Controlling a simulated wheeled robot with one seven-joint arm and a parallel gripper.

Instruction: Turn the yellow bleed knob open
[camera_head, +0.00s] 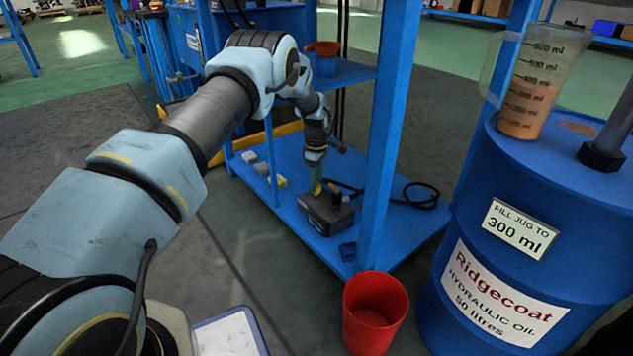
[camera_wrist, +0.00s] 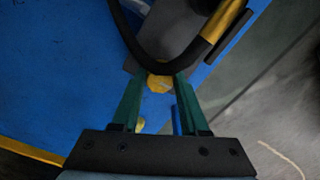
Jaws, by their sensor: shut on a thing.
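The yellow bleed knob (camera_wrist: 160,82) sits between the green fingertips of my gripper (camera_wrist: 159,84) in the wrist view. The fingers touch it from both sides and are shut on it. In the head view my gripper (camera_head: 316,178) points down at a dark grey block-like unit (camera_head: 325,217) on the low blue shelf. A bit of yellow shows under the fingers there. In the wrist view a thick black hose or handle crosses just beyond the knob, with yellow parts near it. How far the knob is turned cannot be told.
Blue uprights (camera_head: 388,130) stand close right of my gripper. A black hose (camera_head: 420,195) lies on the low shelf (camera_head: 395,222). A red bucket (camera_head: 365,315) stands in front. A blue oil drum (camera_head: 520,210) with a measuring jug (camera_head: 530,85) stands at right.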

